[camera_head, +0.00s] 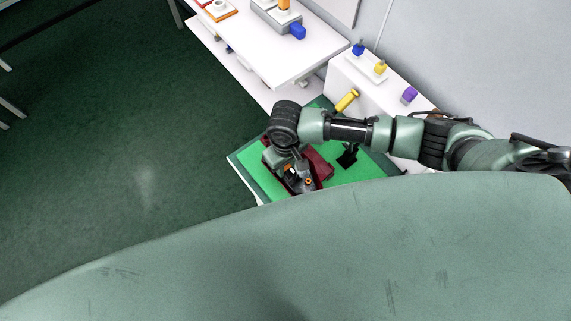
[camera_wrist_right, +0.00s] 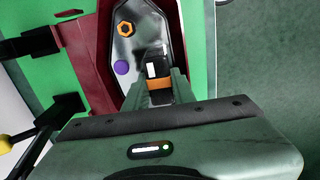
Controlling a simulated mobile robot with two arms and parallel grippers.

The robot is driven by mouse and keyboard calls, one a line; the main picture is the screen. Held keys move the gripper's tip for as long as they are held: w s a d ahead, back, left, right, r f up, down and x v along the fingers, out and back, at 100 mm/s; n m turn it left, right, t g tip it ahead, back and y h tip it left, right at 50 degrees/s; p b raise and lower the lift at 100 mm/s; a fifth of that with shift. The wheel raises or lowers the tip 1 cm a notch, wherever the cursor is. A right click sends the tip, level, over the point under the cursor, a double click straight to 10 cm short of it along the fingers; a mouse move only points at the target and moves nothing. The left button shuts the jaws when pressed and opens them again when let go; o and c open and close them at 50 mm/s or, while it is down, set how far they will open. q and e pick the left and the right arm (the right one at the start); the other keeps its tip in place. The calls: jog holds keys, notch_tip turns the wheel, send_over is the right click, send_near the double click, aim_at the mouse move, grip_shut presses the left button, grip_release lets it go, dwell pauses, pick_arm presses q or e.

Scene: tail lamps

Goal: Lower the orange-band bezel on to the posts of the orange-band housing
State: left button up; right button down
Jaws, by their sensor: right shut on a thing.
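My right gripper (camera_wrist_right: 160,88) is shut on a black piece with an orange band (camera_wrist_right: 160,84) and a white patch. I take this piece as part of the orange-band bezel; the bezel's outline is not clear. Beyond the fingers is a dark red housing (camera_wrist_right: 187,12) with a grey, angular inside (camera_wrist_right: 146,22), an orange hexagonal part (camera_wrist_right: 126,29) and a purple round part (camera_wrist_right: 121,67). Posts cannot be made out, nor whether the held piece touches the housing. In the head view my right gripper (camera_head: 297,177) points down over the dark red housing (camera_head: 320,164). My left gripper is not seen.
The housing lies on a green mat (camera_head: 368,174). A black stand (camera_head: 347,155) and a yellow cylinder (camera_head: 347,100) are near it. A white shelf with blue (camera_head: 358,48), yellow (camera_head: 380,67) and purple (camera_head: 410,94) pieces stands behind. A white table (camera_head: 262,49) is further back.

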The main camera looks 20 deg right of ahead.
jog(key=c, duration=1.1)
grip_release()
notch_tip(320, 180, up, 8)
jog(key=shift+d+f+b, duration=0.1)
jog(key=shift+b, duration=0.5)
